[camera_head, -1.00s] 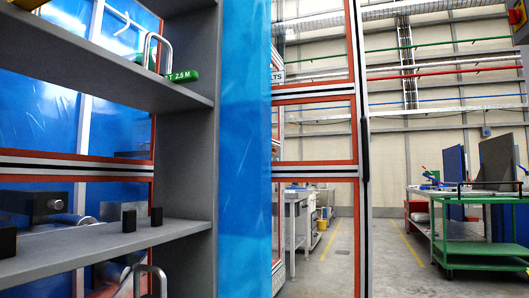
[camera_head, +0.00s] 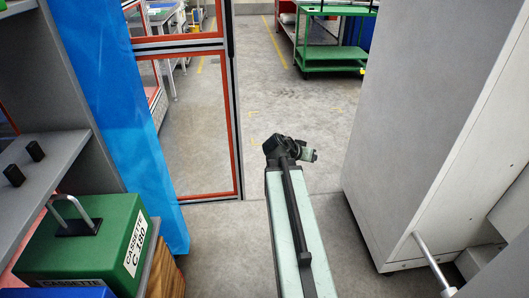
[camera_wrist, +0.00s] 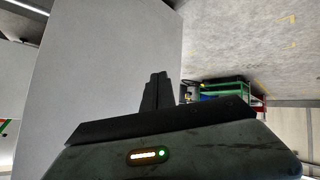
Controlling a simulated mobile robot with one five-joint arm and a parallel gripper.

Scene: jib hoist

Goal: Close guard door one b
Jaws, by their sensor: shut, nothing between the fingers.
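A clear guard panel (camera_head: 190,115) with orange-red trim and a grey and black edge post stands left of centre in the head view. It appears to be a guard door, but no label shows which one. Its lower corner is just above the concrete floor, and the floor to its right is open. My arm reaches forward, with my gripper (camera_head: 308,155) at its far end, right of the panel's free edge and apart from it in the picture. In the wrist view my gripper (camera_wrist: 157,80) has its black fingers together and empty. The panel is not recognisable there.
A tall grey cabinet (camera_head: 425,110) stands close on the right, with a rod handle (camera_head: 432,262). A shelf on the left holds a green cassette box (camera_head: 85,250); a blue panel (camera_head: 115,110) rises beside it. A green cart (camera_head: 335,55) stands beyond. Floor between is clear.

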